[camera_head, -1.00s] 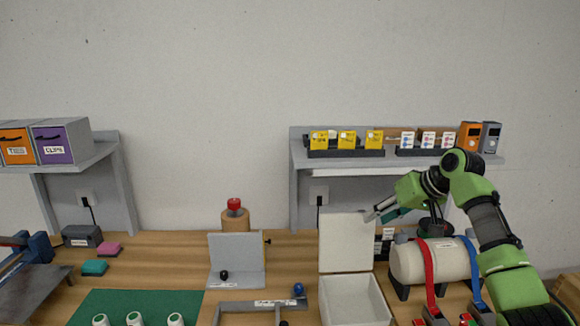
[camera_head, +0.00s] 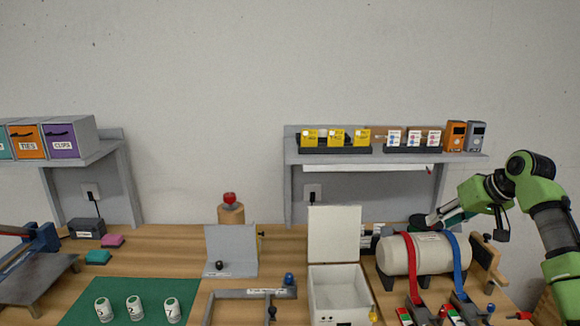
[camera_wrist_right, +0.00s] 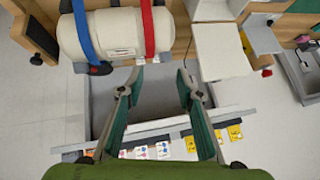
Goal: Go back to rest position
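My right gripper (camera_head: 440,219) is at the right in the head view, above and behind the white cylinder (camera_head: 398,256) with its red and blue straps. In the right wrist view the gripper (camera_wrist_right: 160,72) shows two green-padded fingers spread apart with nothing between them. The cylinder (camera_wrist_right: 112,35) appears near the fingertips at the upper left of that view, apart from them. My left gripper is not in view.
A white box (camera_head: 340,292) with its lid raised stands left of the cylinder. A shelf (camera_head: 390,157) with yellow and white cards is behind. A green mat (camera_head: 95,311) with numbered cans lies at left. A grey bookend-like stand (camera_head: 232,250) stands mid-table.

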